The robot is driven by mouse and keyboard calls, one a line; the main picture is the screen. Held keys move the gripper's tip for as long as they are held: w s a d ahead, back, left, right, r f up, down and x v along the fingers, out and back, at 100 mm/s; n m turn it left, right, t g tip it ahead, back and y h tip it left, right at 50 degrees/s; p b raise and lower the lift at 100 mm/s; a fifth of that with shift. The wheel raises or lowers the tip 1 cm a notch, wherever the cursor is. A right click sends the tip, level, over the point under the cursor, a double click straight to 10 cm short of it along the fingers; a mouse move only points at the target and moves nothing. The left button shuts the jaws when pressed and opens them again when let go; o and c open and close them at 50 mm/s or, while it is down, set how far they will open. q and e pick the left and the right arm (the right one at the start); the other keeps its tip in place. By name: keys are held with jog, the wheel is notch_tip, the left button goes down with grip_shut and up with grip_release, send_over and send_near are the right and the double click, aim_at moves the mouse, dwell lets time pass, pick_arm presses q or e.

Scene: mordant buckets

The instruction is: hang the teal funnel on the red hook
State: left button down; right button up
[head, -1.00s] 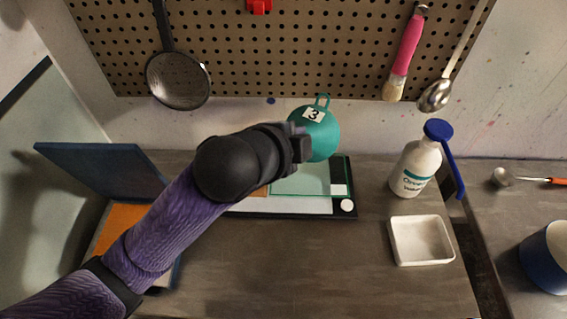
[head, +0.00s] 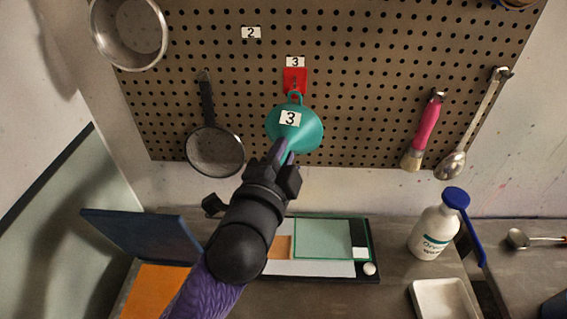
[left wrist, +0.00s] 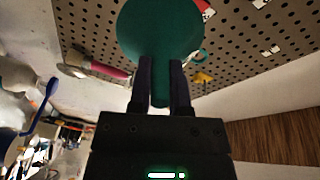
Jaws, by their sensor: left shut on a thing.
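The teal funnel (head: 307,133) carries a white label "3" and has a small loop at its top. My left gripper (head: 284,156) is shut on the funnel's lower, narrow part and holds it up before the pegboard. The red hook (head: 294,80) is on the pegboard under a "3" tag. In the head view the loop appears just below and over the hook's lower part; I cannot tell if they touch. In the left wrist view the funnel (left wrist: 160,30) stands between the two fingers (left wrist: 160,88). My right gripper is not in view.
Below stand a white bottle (head: 433,232), a white tray (head: 418,290) and a flat board (head: 325,240).

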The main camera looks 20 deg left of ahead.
aim_at(284, 134)
pick_arm(q)
jog(key=shift+w+a+f+b, duration=0.1)
jog(key=shift+w+a+b, duration=0.2)
jog(key=shift+w, duration=0.6)
jog(key=shift+w+a+f+b, duration=0.1)
jog(key=shift+w+a+b, duration=0.2)
jog(key=shift+w, duration=0.6)
jog(key=shift+w+a+b, duration=0.15)
jog(key=shift+w+b, duration=0.2)
jog(key=shift+w, duration=0.55)
jog(key=shift+w+a+f+p, duration=0.1)
jog(key=shift+w+f+p, duration=0.05)
jog(key=shift+w+p, duration=0.2)
jog(key=shift+f, duration=0.1)
jog(key=c, duration=0.6)
grip_release()
jog(key=shift+o, duration=0.6)
